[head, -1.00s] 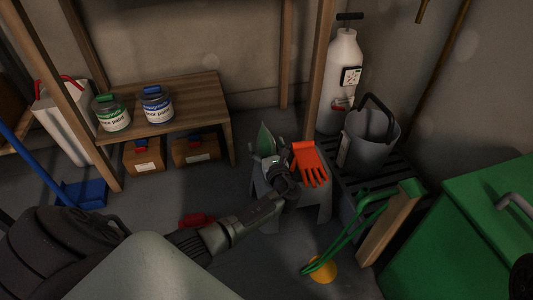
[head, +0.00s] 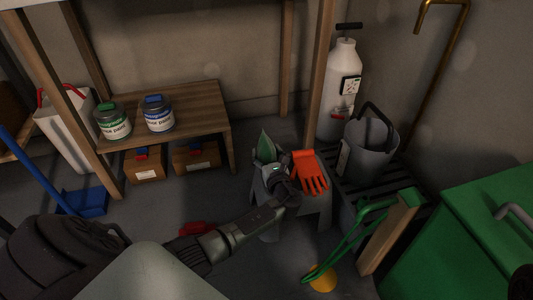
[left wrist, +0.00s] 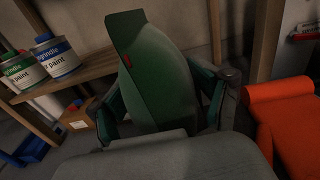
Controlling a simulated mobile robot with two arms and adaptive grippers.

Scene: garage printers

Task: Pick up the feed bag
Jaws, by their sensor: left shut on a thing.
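The green feed bag (head: 266,147) stands upright on a grey stool (head: 262,214), partly hidden by my gripper in the head view. In the left wrist view the bag (left wrist: 155,75) is dark green with a flat, narrower top and a small red mark. My left gripper (head: 283,178) is shut on the bag. In the left wrist view its fingers (left wrist: 160,108) lie on both sides of the bag's lower part. I cannot tell whether the bag touches the stool. My right gripper is not in view.
Orange gloves (head: 311,172) lie on the stool, right beside the gripper. A grey bucket (head: 367,150) and white sprayer (head: 341,88) stand behind right. A green hand tool (head: 350,243) leans nearby. Paint cans (head: 158,115) stand on a wooden bench (head: 200,100) at left.

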